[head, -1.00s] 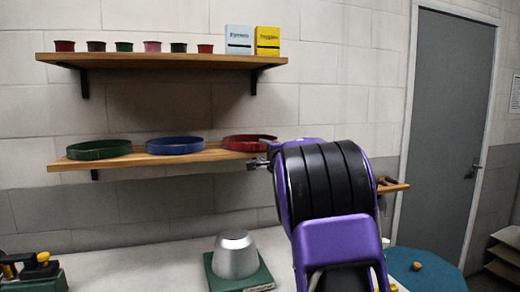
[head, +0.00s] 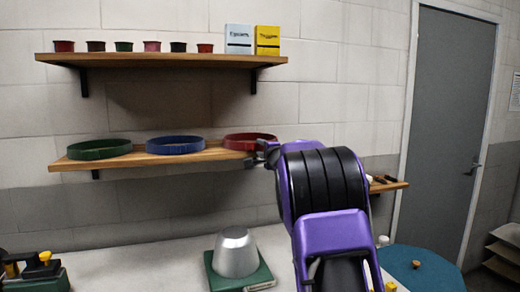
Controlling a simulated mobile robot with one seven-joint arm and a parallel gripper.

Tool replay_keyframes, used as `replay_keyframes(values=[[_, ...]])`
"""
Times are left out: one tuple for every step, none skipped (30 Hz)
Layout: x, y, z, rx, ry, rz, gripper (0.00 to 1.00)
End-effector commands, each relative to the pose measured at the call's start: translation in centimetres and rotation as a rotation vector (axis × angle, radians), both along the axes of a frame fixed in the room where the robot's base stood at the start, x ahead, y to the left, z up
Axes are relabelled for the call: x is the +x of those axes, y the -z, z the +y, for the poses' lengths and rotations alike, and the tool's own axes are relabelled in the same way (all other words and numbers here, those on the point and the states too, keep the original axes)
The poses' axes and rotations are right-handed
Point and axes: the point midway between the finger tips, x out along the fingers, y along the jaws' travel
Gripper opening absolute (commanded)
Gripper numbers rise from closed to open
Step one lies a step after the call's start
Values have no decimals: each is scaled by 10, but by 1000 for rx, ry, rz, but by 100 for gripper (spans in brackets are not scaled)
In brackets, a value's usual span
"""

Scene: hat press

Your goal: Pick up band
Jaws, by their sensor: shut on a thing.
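Three round bands stand on the lower wooden shelf (head: 215,154): a green band (head: 100,149) at left, a blue band (head: 175,145) in the middle and a red band (head: 250,141) at right. My gripper (head: 262,152) is at the right side of the red band, shut on its near right rim. My purple and black arm hides part of the shelf behind it. The red band appears level and close over the shelf; I cannot tell whether it still touches the wood.
An upper shelf (head: 165,60) holds several small coloured cups and two boxes, one blue (head: 238,40) and one yellow (head: 267,40). Below, a silver hat block (head: 235,252) stands on a green base on the bench (head: 130,270). A grey door (head: 445,130) is at right.

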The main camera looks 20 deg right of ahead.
Motion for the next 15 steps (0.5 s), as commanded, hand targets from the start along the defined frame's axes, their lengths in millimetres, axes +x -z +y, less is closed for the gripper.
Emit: replay_keyframes(values=[[0,1,0,0,0,1,22],[0,1,0,0,0,1,19],[0,1,0,0,0,2,15],[0,1,0,0,0,2,12],[0,1,0,0,0,2,10],[0,1,0,0,0,2,6],[0,1,0,0,0,2,4],[0,1,0,0,0,2,1],[0,1,0,0,0,2,0],[0,1,0,0,0,2,0],[0,1,0,0,0,2,0],[0,1,0,0,0,2,0],[0,2,0,0,0,2,0],[0,1,0,0,0,2,0],[0,0,0,0,0,2,0]])
